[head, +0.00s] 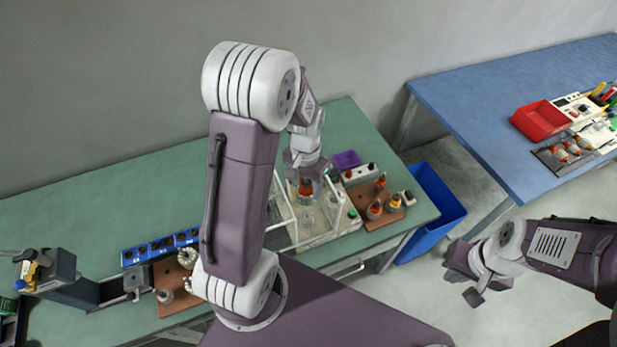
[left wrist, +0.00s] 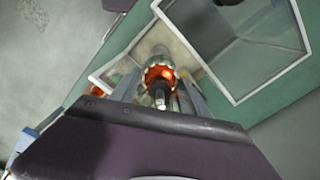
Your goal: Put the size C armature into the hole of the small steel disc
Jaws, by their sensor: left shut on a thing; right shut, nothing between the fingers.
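My left gripper (head: 305,178) points down over the clear-walled enclosure on the green table. It is shut on an armature (head: 305,188) with orange-red windings. In the left wrist view the armature (left wrist: 159,77) sits between the two fingers, its dark shaft end toward the camera. No size letter can be read on it. A small pale round piece (head: 308,219) stands below it inside the enclosure; it may be the steel disc, and its hole cannot be made out. My right gripper (head: 470,278) is shut and empty, out over the floor right of the table.
The enclosure's clear walls (head: 338,203) rise close around my left gripper; a pane (left wrist: 245,45) also shows in the left wrist view. A brown board (head: 375,218) with more armatures stands right of it. A blue bin (head: 436,215) stands beside the table. My left arm hides part of the table.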

